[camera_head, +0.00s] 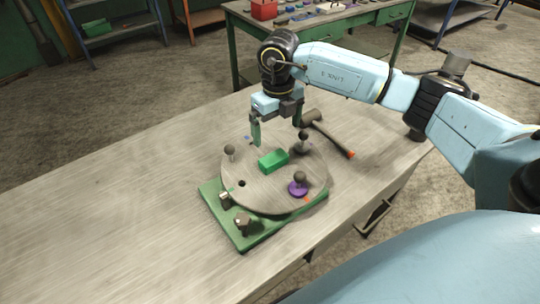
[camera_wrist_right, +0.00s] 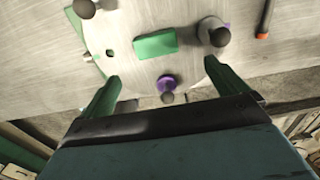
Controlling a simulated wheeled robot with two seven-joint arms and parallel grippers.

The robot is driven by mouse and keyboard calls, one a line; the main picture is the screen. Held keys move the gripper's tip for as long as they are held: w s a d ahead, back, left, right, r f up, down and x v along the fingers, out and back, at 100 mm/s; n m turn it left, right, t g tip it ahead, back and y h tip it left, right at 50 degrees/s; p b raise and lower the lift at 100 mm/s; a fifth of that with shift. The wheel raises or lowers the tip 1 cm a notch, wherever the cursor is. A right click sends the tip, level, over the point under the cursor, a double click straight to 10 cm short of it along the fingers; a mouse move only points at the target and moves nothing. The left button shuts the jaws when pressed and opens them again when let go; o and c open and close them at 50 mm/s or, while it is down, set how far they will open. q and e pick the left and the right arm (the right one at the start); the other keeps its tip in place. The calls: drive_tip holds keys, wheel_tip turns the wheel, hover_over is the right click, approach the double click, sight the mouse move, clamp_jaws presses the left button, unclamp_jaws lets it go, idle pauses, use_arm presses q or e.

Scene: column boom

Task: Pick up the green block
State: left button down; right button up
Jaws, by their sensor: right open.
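The green block (camera_head: 273,161) lies on a round grey disc (camera_head: 257,192) on the workbench. It also shows in the right wrist view (camera_wrist_right: 155,44), ahead of the fingertips and between their lines. My right gripper (camera_head: 278,133) is above the far side of the disc, open and empty, with its fingers pointing down. In the right wrist view its two green fingers (camera_wrist_right: 160,82) are wide apart, with the block apart from both. My left gripper is not in view.
Dark round knobs stand on the disc, one (camera_head: 230,150) at left, and one by a purple piece (camera_head: 298,188) at front right. A green base plate (camera_head: 240,238) lies beneath. A hammer (camera_head: 332,137) lies right of the disc. The bench's left side is clear.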

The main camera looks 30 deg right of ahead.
hover_over(274, 157)
drive_tip(key=f, duration=0.4)
drive_tip(key=shift+s+d+f, duration=0.2)
drive_tip(key=shift+s, duration=0.05)
wheel_tip(274, 157, down, 2)
drive_tip(key=shift+a+p, duration=0.1)
drive_tip(key=shift+p, duration=0.35)
drive_tip(key=f, duration=0.3)
drive_tip(key=shift+w+a+f, duration=0.2)
drive_tip(key=shift+w, duration=0.05)
drive_tip(key=shift+f, duration=0.2)
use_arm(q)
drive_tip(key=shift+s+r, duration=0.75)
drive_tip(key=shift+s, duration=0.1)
use_arm(e)
drive_tip(key=c, duration=1.1)
